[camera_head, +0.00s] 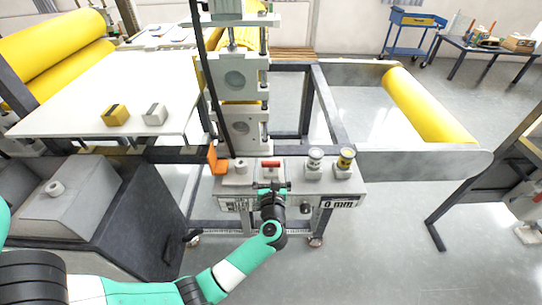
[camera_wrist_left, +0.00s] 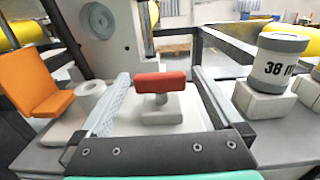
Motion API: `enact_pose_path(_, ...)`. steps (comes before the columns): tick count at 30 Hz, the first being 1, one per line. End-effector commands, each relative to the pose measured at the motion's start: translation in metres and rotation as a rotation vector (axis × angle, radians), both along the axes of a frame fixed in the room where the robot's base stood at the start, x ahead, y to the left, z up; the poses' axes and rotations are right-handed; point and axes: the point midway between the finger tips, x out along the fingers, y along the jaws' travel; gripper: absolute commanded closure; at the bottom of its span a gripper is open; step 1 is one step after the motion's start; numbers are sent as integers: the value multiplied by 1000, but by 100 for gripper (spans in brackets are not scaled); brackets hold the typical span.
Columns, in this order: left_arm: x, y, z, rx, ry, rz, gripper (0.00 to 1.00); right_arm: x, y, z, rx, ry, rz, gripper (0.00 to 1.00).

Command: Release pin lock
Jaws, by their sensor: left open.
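The red-handled pin lock (camera_head: 271,165) stands on the front top of the machine in the head view. In the left wrist view its red T-shaped handle (camera_wrist_left: 160,82) sits on a grey stem and base, upright. My left gripper (camera_head: 271,186) is at the machine's front edge, just in front of the pin. In the wrist view the open fingers (camera_wrist_left: 160,100) lie to the left and right of the red handle, with gaps on both sides. My right gripper is not in view.
An orange bracket (camera_wrist_left: 45,95) and a grey ring-shaped part (camera_wrist_left: 92,90) stand left of the pin. The machine's column (camera_head: 240,110) rises behind.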

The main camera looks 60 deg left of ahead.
Motion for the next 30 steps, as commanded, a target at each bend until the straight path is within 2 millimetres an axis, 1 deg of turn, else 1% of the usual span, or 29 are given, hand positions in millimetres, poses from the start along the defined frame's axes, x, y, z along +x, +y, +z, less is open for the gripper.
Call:
enact_pose_path(1, -5, -13, 3, 0, 2, -6, 0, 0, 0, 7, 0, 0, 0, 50)
enact_pose_path(3, -11, -29, 3, 0, 3, -6, 0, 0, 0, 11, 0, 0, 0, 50)
enact_pose_path(7, -23, -53, 1, 0, 2, -4, 0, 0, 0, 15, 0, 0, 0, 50)
enact_pose_path(10, -28, -64, 1, 1, 2, -2, 0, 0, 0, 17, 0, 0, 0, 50)
enact_pose_path(14, -31, -69, 0, 0, 1, 0, 0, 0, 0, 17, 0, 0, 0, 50)
enact_pose_path(30, -31, -69, 2, 0, 1, 0, 0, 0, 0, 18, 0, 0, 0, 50)
